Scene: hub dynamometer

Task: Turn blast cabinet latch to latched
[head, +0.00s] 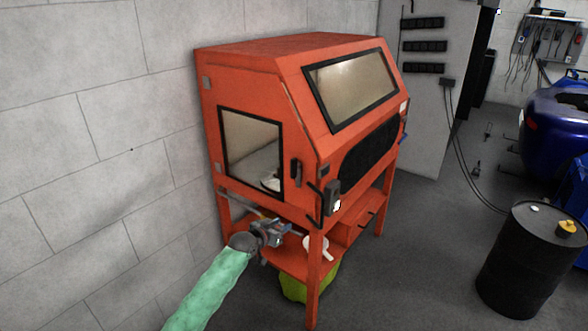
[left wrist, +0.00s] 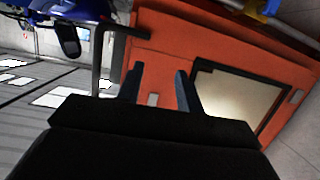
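The orange blast cabinet (head: 262,75) stands against the wall, and its windowed side door (head: 252,150) looks closed. A dark upright handle (head: 296,173), which looks like the latch, sits by the door's right edge. I cannot tell whether it is latched. My left gripper (head: 277,236) is below the door, in front of the cabinet's lower frame and apart from the handle. In the left wrist view its two fingers (left wrist: 156,88) are spread with nothing between them. Beyond them show the orange side and a small grey plate (left wrist: 153,99). My right gripper is not in view.
A dark grey box-like fitting (head: 332,196) sticks out at the cabinet's front corner, close to the handle. A yellow-green container (head: 295,288) is under the lower shelf. A black drum (head: 530,262) and a blue car (head: 556,122) stand right. The floor between is mostly clear.

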